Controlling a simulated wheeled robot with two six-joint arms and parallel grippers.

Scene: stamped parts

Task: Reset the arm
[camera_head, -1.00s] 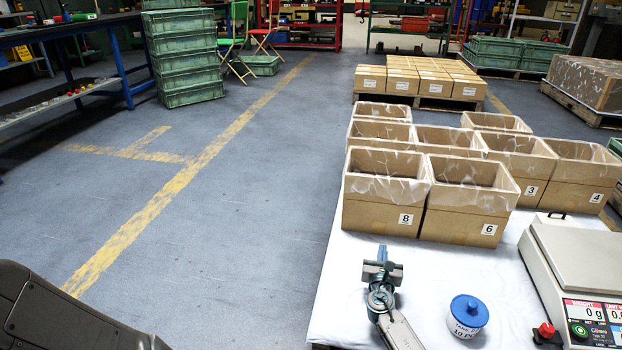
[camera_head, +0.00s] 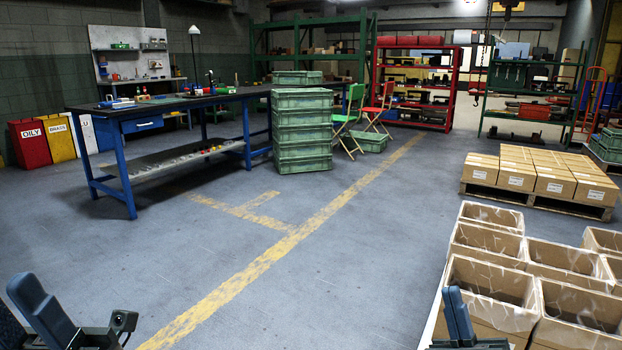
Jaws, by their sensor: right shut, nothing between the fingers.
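My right gripper (camera_head: 459,318) shows at the bottom, right of centre, in front of the open cardboard boxes. Its blue-grey fingers point up and are shut with nothing between them. Most of the arm behind it is below the picture edge. My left gripper (camera_head: 42,312) shows in the bottom left corner, cut off by the frame. One blue-grey finger tilts up there, with a small dark camera beside it. I cannot tell how far apart its fingers are.
Open lined cardboard boxes (camera_head: 490,285) stand at lower right, on a white-topped table largely out of view. Closed cartons (camera_head: 540,178) sit on a pallet behind. A blue workbench (camera_head: 130,165) and stacked green crates (camera_head: 303,130) stand at left. The floor between is clear.

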